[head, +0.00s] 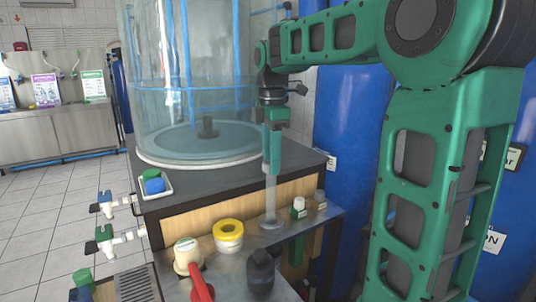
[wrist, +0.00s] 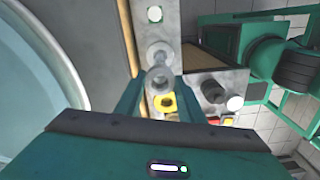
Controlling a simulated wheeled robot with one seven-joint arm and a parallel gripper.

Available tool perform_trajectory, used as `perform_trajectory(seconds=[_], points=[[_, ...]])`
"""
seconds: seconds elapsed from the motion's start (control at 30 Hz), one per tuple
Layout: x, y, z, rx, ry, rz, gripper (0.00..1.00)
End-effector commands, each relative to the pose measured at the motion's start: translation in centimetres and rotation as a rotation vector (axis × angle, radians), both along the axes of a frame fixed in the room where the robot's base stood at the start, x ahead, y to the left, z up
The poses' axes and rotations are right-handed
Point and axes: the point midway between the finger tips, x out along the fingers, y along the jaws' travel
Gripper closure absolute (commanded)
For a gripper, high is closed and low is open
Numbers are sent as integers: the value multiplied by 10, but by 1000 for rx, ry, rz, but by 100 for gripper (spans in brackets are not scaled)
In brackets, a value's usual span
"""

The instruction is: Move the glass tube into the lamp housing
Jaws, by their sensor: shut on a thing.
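The glass tube (head: 270,195) is clear and slim and hangs upright below my gripper (head: 271,165) in the head view. My gripper is shut on its upper part. In the wrist view the tube's round end (wrist: 158,78) shows between the two fingers of my gripper (wrist: 157,90). Below the tube, a grey, round, flared piece (head: 270,222) stands on the metal shelf; it looks like the lamp housing, and it also shows in the wrist view (wrist: 158,53). I cannot tell whether the tube's lower end is inside it or just above it.
A white-capped green bottle (head: 299,208) is close on the right. A large glass tank (head: 190,105) stands behind, left of my gripper.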

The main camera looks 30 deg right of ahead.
Motion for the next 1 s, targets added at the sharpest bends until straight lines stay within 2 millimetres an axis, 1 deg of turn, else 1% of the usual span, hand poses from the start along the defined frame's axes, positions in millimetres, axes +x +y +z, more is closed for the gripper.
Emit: perform_trajectory(seconds=[0.6,0.77,1.0], points=[[0,0,-47,0,1,0,77],[0,0,-53,0,-1,0,77],[0,0,-54,0,-1,0,77]])
